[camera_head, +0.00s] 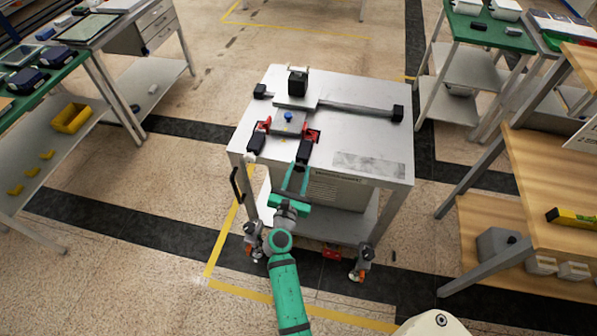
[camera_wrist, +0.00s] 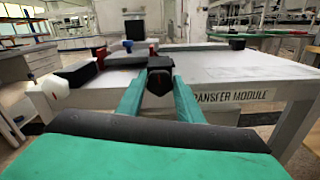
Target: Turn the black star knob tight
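A dark, faceted knob-like end (camera_wrist: 160,82) shows between my fingertips in the wrist view; I take it for the black star knob, but its star shape is not clear. It is at the near end of a black block (camera_head: 304,150) on the table's front part. My gripper (camera_head: 296,168) has two teal fingers, spread apart, reaching over the front edge from below. The gripper also shows in the wrist view (camera_wrist: 161,88), with one finger on each side of the dark end. Contact cannot be made out.
The fixture on the metal table (camera_head: 365,140) has a blue knob (camera_head: 288,117), red brackets (camera_head: 313,136), a second black block (camera_head: 256,142) with a white end at left, and a tall black box (camera_head: 298,81) behind. A rail (camera_head: 355,108) runs right. Floor is free at left.

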